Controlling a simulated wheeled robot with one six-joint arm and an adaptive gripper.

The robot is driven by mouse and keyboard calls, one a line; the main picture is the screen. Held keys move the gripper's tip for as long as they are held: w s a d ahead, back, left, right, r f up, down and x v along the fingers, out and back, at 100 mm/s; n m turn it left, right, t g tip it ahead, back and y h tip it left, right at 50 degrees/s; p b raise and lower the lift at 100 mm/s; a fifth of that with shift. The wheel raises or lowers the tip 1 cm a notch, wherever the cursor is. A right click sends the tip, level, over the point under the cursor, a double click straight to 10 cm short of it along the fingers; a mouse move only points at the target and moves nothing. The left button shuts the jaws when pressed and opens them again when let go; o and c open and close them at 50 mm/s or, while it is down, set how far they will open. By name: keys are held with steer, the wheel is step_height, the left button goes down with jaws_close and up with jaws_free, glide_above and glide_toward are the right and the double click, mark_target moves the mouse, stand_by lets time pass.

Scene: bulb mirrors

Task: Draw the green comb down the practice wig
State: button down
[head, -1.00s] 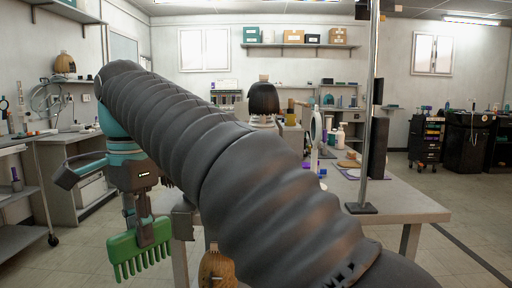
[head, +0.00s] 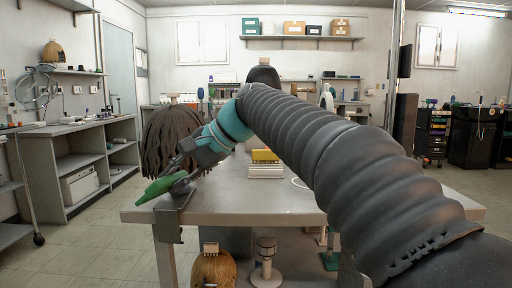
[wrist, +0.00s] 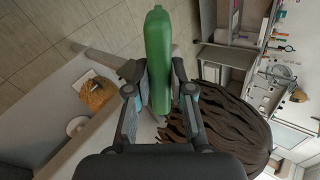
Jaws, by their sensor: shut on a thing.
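The green comb (head: 160,188) is held in my gripper (head: 182,180), seen edge-on in the head view, its teeth hidden. In the wrist view the comb (wrist: 158,55) stands between the two fingers of my gripper (wrist: 159,85), which are shut on it. The practice wig (head: 168,132), long dark brown strands, is at the table's left end, behind my gripper, which hides part of it. In the wrist view the wig (wrist: 228,118) lies right of and below the comb. I cannot tell whether comb and wig touch.
The grey table (head: 225,215) spans the middle, with a clamp (head: 168,225) on its front edge. A yellow box (head: 265,156) stands on it. A light-brown wig (head: 212,270) is low in front. A black wig (head: 262,75) is behind my arm. Floor is free at left.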

steer(key=w+d+r+m+t+y+b, duration=0.1)
steer(key=w+d+r+t+y+b, duration=0.2)
steer(key=w+d, duration=0.45)
steer(key=w+d+r+m+t+y+b, duration=0.2)
steer(key=w+d+r+y, duration=0.15)
steer(key=w+d, duration=0.4)
steer(key=shift+w+a+f+y+p, duration=0.15)
steer(key=shift+a+p, duration=0.2)
steer(key=shift+a, duration=0.6)
steer(key=shift+w+a+f+y+p, duration=0.1)
steer(key=shift+a+p, duration=0.2)
steer(key=shift+a, duration=0.65)
steer(key=shift+w+a, duration=0.15)
steer(key=shift+a, duration=0.1)
steer(key=shift+w+a+p, duration=0.25)
steer(key=shift+a+p, duration=0.1)
steer(key=shift+a, duration=0.35)
steer(key=shift+d, duration=0.15)
steer(key=shift+f, duration=0.1)
